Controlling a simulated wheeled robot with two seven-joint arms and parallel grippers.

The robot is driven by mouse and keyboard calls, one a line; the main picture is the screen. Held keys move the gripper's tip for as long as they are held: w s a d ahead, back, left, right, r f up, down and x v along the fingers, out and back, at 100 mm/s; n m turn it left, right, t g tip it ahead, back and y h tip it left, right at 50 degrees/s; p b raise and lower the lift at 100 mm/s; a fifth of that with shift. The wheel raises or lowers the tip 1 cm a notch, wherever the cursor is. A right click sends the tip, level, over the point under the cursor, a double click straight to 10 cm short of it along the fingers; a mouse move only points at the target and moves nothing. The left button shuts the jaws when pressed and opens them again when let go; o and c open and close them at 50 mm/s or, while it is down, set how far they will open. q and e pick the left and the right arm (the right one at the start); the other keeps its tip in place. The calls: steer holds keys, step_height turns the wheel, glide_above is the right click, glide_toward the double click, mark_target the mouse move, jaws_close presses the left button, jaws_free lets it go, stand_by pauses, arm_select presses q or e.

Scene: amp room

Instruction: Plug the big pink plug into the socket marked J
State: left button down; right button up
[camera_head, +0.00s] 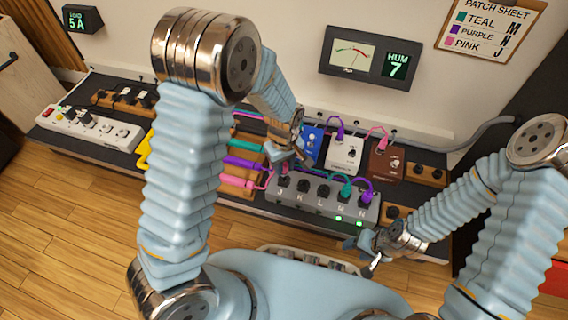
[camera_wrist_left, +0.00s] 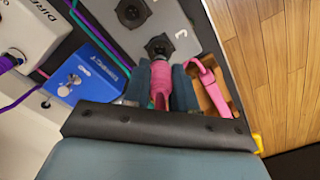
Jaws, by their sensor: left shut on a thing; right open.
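My left gripper (camera_head: 287,155) points down just behind the J end of the grey socket box (camera_head: 310,206). In the left wrist view, its fingers (camera_wrist_left: 160,88) are shut on a pink plug (camera_wrist_left: 160,84). The plug's front end is close to the black socket marked J (camera_wrist_left: 158,46); I cannot tell whether they touch. The J socket also shows in the head view (camera_head: 283,183). Teal (camera_head: 347,185) and purple (camera_head: 366,196) plugs sit in sockets M and N, with green lights below. My right gripper (camera_head: 371,252) is open and empty in front of the box's right end.
A wooden holder with pink (camera_head: 236,181) and purple (camera_head: 240,162) pieces stands left of the box. Blue (camera_head: 311,143), white (camera_head: 344,152) and brown (camera_head: 385,164) pedals stand behind it. The patch sheet (camera_head: 490,28) pairs pink with J. A white power strip (camera_head: 90,127) lies far left.

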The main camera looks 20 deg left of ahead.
arm_select(q)
steer(key=shift+f+b, duration=0.85)
steer(key=shift+f, duration=0.3)
steer(key=shift+f+b, duration=0.35)
steer(key=shift+f, duration=0.25)
steer(key=c, duration=0.8)
jaws_free()
steer(key=shift+r, duration=0.1)
step_height(320, 180, up, 14)
steer(key=p, duration=0.4)
steer(key=shift+f, duration=0.2)
